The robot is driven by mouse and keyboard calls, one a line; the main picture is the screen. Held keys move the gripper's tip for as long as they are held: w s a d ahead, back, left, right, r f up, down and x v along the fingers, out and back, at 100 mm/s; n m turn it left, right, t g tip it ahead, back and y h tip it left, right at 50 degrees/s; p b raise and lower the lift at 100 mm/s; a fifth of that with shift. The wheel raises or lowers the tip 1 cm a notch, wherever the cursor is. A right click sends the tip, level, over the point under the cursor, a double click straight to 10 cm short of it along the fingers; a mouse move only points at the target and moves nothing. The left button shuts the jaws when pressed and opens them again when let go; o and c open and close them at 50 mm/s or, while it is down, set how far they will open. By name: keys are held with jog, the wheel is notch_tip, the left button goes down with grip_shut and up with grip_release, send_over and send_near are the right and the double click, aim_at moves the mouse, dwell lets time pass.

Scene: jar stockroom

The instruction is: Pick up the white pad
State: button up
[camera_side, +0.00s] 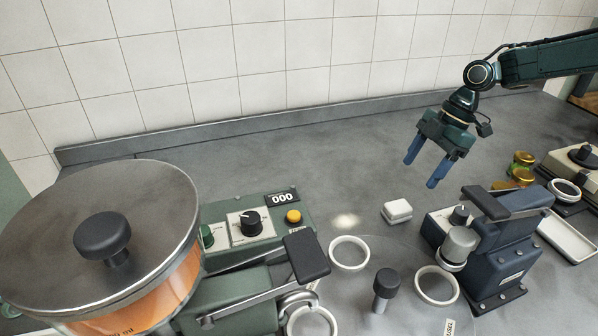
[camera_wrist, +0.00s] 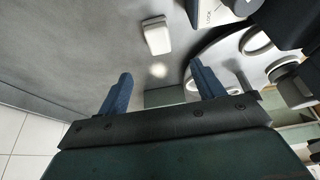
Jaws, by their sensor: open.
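The white pad (camera_side: 397,211) is a small white block lying on the grey worktop, left of the dark blue machine in the side view. It also shows in the wrist view (camera_wrist: 156,36), above and between my finger tips, apart from them. My gripper (camera_side: 421,172) has two blue fingers spread apart with nothing between them. It hangs above the worktop, up and to the right of the pad in the side view. In the wrist view my gripper (camera_wrist: 160,78) is likewise open and empty.
A dark blue machine (camera_side: 500,240) stands close to the pad's right. White rings (camera_side: 349,253) sit on a round plate in front of it. A green machine with a display (camera_side: 283,198) and a large lidded pot (camera_side: 150,205) stand left. The worktop behind is clear.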

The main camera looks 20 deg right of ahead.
aim_at(397, 206)
jog(key=x, duration=0.6)
jog(key=shift+a+f, duration=0.15)
jog(key=shift+f, duration=0.2)
jog(key=shift+x, duration=2.55)
jog(key=c, duration=1.1)
